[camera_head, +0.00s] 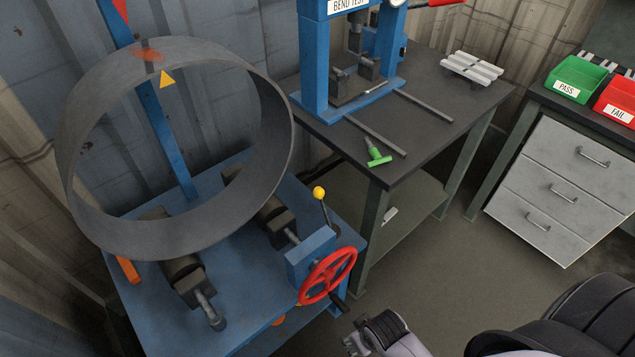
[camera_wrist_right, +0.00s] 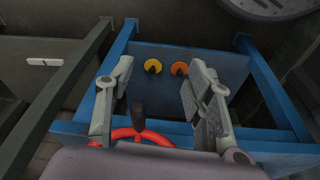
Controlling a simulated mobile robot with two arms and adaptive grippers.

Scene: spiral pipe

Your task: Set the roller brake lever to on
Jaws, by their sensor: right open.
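A dark lever with a yellow ball knob (camera_head: 319,193) stands on the blue roller stand (camera_head: 230,318), beside a blue housing and behind the red handwheel (camera_head: 327,275). It leans slightly toward the back left; I cannot read any on/off marking. My right gripper (camera_head: 368,335) is at the bottom of the head view, in front of and to the right of the handwheel, apart from the lever. In the right wrist view its fingers (camera_wrist_right: 160,68) are spread and empty, with the handwheel (camera_wrist_right: 125,133) and its black handle between and below them. The left gripper is not in view.
A large grey pipe ring (camera_head: 272,165) rests on the rollers. A dark workbench (camera_head: 435,110) with a blue press and a green-handled tool (camera_head: 378,155) stands to the right. Yellow (camera_wrist_right: 152,66) and orange (camera_wrist_right: 179,68) round pieces show on the stand. Floor between the benches is clear.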

